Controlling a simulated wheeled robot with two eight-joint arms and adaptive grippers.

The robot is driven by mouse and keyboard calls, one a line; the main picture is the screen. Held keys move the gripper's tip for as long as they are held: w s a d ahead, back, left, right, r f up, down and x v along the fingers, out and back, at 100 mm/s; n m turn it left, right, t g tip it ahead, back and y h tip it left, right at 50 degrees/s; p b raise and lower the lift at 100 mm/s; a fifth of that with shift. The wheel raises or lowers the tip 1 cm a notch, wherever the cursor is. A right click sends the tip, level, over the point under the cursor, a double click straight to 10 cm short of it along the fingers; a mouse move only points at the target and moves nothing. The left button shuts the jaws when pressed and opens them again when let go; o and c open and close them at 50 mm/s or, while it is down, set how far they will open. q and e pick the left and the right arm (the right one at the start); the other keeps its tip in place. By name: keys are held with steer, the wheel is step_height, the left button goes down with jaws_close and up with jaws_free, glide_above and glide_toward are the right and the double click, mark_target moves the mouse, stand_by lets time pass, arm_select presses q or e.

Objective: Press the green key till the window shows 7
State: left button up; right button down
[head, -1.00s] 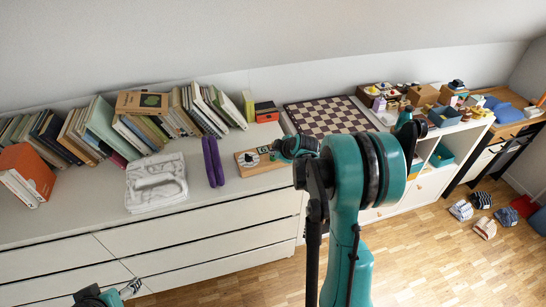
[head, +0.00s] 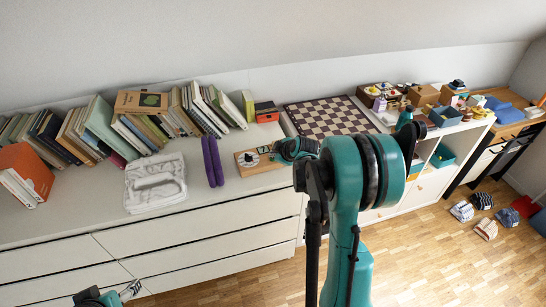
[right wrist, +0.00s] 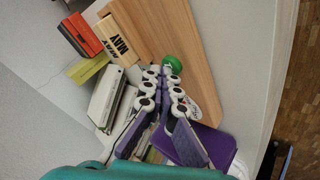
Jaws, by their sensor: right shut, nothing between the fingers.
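The wooden board (head: 256,171) lies on the white dresser, with a white dial (head: 248,158) on it. A small dark-framed patch (head: 264,149), perhaps the window, shows beside the dial; I cannot read any figure there. The green key (right wrist: 174,63) shows in the right wrist view, round and bright, on the board. My right gripper (right wrist: 163,72) is shut and empty, its fingertips right beside the key; I cannot tell whether they touch it. In the head view my right gripper (head: 277,152) covers the key. My left gripper (head: 130,290) is low at the left, away from the board.
Purple slippers (head: 213,160) and a folded white cloth (head: 155,183) lie left of the board. A red-and-black box (head: 266,112) and a row of books stand behind. A pale block with dark letters (right wrist: 118,40) and a chessboard (head: 328,117) are also near.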

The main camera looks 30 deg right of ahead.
stand_by(0.4)
steer(key=shift+r+p, duration=0.9)
steer(key=shift+r, duration=0.25)
steer(key=shift+r, duration=0.15)
step_height(320, 180, up, 5)
steer(key=p, duration=0.3)
steer(key=shift+p, duration=0.4)
